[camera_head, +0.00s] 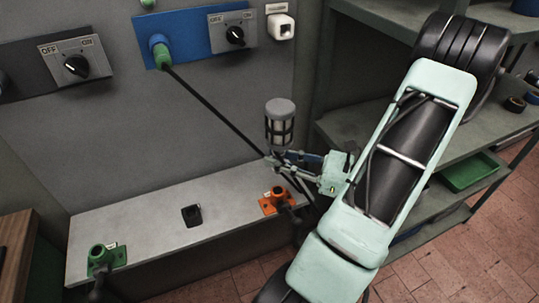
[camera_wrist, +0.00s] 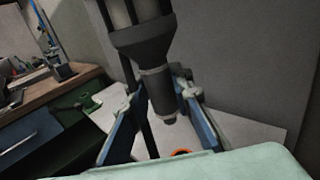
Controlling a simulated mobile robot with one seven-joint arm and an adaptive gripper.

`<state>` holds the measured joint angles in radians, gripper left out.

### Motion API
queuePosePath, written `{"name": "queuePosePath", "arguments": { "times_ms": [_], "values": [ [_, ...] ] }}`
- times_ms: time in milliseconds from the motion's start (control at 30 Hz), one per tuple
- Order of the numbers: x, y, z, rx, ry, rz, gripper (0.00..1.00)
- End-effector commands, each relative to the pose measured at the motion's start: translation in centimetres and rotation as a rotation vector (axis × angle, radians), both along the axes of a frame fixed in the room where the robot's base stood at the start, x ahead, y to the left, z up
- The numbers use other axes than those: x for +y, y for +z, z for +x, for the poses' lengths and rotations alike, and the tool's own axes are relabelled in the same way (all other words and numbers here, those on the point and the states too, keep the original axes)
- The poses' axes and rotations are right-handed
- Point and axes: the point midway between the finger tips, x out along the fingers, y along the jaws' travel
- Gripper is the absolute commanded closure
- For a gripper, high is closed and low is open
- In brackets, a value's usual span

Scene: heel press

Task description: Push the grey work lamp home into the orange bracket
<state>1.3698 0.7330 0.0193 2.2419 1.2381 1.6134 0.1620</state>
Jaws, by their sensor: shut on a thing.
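The grey work lamp (camera_head: 279,122) has a caged pale body and a grey cap. It is held upright, above the bench top and clear of the orange bracket. My gripper (camera_head: 272,162) is shut on the lamp's lower stem; in the wrist view the blue fingers (camera_wrist: 158,112) stand either side of the lamp's dark neck (camera_wrist: 158,85). The orange bracket (camera_head: 278,200) sits near the right end of the bench top, below the lamp. In the wrist view only part of its orange ring (camera_wrist: 181,152) shows, past the lamp's lower end.
A green bracket (camera_head: 102,256) stands at the bench's left end. A black socket (camera_head: 192,215) lies mid-bench. A black cable runs from a green plug (camera_head: 162,55) on a blue panel down to my gripper. Shelving with a green tray (camera_head: 469,172) stands right. The bench top (camera_head: 150,225) is otherwise clear.

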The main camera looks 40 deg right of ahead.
Motion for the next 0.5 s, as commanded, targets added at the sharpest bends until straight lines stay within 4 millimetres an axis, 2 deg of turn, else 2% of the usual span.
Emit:
{"name": "queuePosePath", "arguments": {
  "times_ms": [267,500],
  "values": [
    [0.0,-0.8,-0.1,-0.001,-0.001,0.000,1.00],
    [0.0,-2.4,0.0,-0.002,-0.001,0.000,1.00]
  ]
}}
